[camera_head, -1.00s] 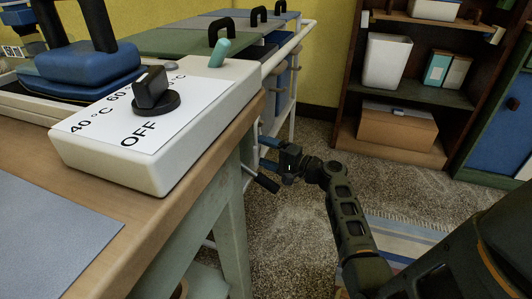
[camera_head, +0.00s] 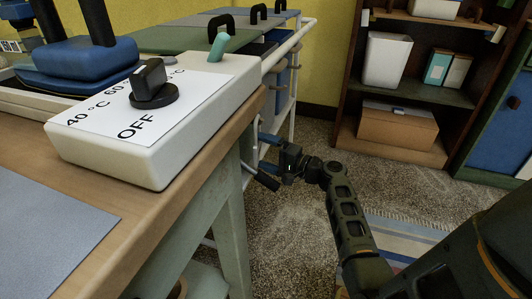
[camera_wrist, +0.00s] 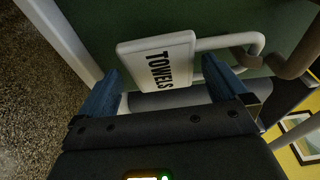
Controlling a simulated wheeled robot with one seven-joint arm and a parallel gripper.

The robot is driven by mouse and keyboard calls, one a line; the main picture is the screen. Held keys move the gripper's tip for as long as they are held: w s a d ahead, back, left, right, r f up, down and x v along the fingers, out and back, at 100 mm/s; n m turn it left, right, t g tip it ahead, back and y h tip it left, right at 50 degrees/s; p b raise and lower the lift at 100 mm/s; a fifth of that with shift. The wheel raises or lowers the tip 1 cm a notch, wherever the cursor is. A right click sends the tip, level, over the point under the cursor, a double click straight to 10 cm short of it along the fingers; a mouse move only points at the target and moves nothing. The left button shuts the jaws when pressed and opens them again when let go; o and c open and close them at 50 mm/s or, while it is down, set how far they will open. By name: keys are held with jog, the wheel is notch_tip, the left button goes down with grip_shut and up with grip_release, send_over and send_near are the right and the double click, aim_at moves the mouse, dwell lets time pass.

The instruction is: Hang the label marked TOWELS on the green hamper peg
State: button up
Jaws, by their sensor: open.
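In the wrist view, the white label marked TOWELS (camera_wrist: 157,62) lies between the two blue fingers of my gripper (camera_wrist: 160,85), its lettering turned sideways. The fingers are open on either side of it; I cannot tell whether either touches it. A white hook (camera_wrist: 225,42) runs from the label's right edge to a curved brown piece (camera_wrist: 292,58) that looks like a peg. A dark green panel (camera_wrist: 210,14) stands behind them. In the head view, my gripper (camera_head: 266,158) is low beside the white rack, and the label cannot be made out there.
A wooden bench (camera_head: 100,222) with a white control box (camera_head: 110,158) stands at the left. Lidded hampers in a white frame (camera_head: 293,82) stand behind it, one with a green lid (camera_head: 170,38). A dark shelf (camera_head: 440,96) is at the back right.

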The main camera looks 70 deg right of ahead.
jog(key=shift+s, duration=0.15)
jog(key=s+a+p, duration=0.1)
jog(key=s, duration=0.6)
jog(key=shift+s+p, duration=0.25)
jog(key=shift+p, duration=0.05)
